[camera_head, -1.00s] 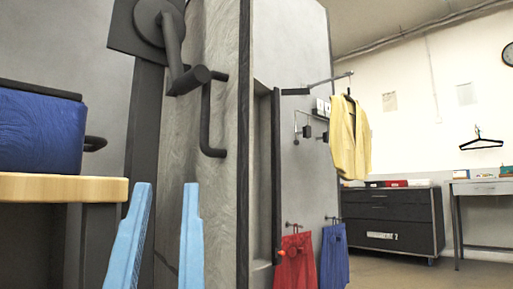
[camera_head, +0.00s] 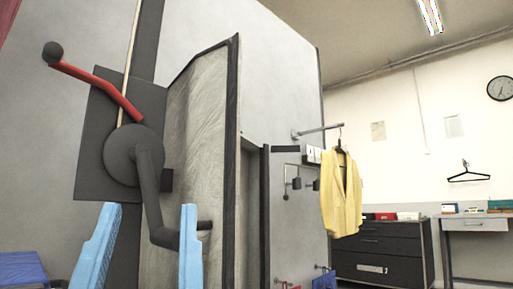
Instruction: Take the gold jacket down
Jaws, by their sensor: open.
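The gold jacket (camera_head: 342,197) hangs on a dark hanger from a metal rail arm (camera_head: 322,130) that sticks out from the grey cabinet's side wall, right of the middle. My gripper (camera_head: 148,218) shows as two light blue fingers at the lower left. The fingers are apart with nothing between them. The gripper is well to the left of the jacket and in front of the crank, not touching the jacket.
A dark crank (camera_head: 135,155) on a black plate, with a red lever (camera_head: 100,85) above it, stands behind my fingers. The tall grey cabinet (camera_head: 285,70) fills the middle. Dark drawers (camera_head: 380,248) and a desk (camera_head: 475,224) stand at the right. An empty hanger (camera_head: 468,175) hangs on the far wall.

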